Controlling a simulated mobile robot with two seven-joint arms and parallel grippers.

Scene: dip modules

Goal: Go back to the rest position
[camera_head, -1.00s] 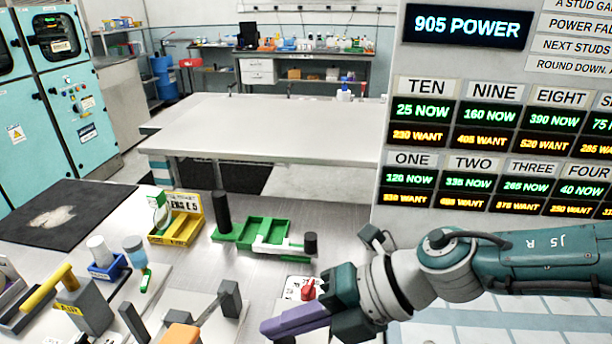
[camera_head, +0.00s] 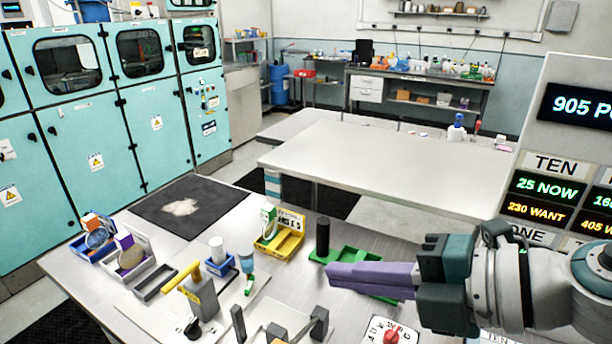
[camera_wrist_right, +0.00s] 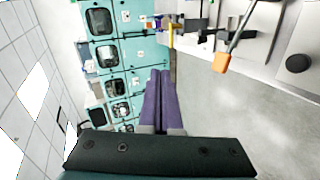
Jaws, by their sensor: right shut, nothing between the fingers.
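My right gripper (camera_head: 372,277) comes in from the right in the head view, with purple fingers pointing left. The fingers are shut together and empty, held above the bench near the green tray (camera_head: 344,258). In the right wrist view the same purple fingers (camera_wrist_right: 160,100) lie side by side with nothing between them. My left gripper is not in view.
The steel bench (camera_head: 110,285) carries a yellow box (camera_head: 277,243), a black cylinder (camera_head: 322,236), a grey block with a yellow handle (camera_head: 203,296) and a red-knobbed dial (camera_head: 391,334). A display board (camera_head: 560,140) stands at the right. A white table (camera_head: 400,165) is behind.

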